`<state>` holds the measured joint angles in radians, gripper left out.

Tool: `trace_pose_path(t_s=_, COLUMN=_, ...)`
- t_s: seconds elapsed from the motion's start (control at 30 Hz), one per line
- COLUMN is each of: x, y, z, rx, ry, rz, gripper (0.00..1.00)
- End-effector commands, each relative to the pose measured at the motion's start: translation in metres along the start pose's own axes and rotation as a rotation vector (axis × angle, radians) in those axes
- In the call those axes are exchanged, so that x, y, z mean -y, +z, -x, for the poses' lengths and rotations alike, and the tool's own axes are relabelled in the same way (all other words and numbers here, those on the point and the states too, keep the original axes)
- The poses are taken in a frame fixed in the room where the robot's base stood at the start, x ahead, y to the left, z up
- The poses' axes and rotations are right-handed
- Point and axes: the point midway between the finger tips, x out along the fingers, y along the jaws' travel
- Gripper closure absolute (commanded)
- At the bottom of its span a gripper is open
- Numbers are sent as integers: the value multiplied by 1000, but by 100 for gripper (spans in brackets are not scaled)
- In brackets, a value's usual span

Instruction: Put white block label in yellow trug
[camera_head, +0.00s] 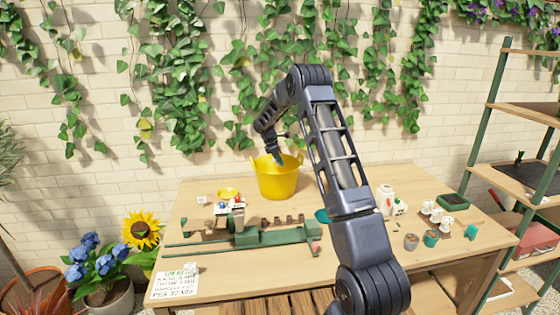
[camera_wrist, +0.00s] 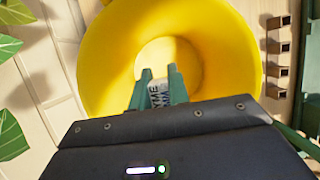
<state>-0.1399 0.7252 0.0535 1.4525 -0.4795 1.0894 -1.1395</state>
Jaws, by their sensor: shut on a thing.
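The yellow trug (camera_head: 278,180) stands at the back of the wooden table, against the ivy-covered wall. My gripper (camera_head: 279,158) is above the trug's mouth in the head view. In the wrist view the trug (camera_wrist: 105,70) fills the middle, seen from above into its round opening. My gripper (camera_wrist: 159,80) there has two green fingers shut on the white block label (camera_wrist: 159,95), which shows dark lettering. The label is held over the trug's opening; how deep it sits relative to the rim is hard to tell. The fingers hide the label in the head view.
White bottles and cups (camera_head: 437,217) stand at right. A lettered sign (camera_head: 177,283) is at front left.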

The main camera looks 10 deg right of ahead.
Motion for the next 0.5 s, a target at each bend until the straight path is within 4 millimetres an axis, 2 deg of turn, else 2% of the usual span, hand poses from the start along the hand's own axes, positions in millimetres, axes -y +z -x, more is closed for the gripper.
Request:
trace_pose_path(t_s=0.03, x=0, y=0, z=0, rx=0, ry=0, rz=0, gripper=100)
trace_pose_path(t_s=0.07, x=0, y=0, z=0, rx=0, ry=0, rz=0, gripper=79)
trace_pose_path(t_s=0.17, x=0, y=0, z=0, rx=0, ry=0, rz=0, gripper=59)
trace_pose_path(t_s=0.5, x=0, y=0, z=0, rx=0, ry=0, rz=0, gripper=57)
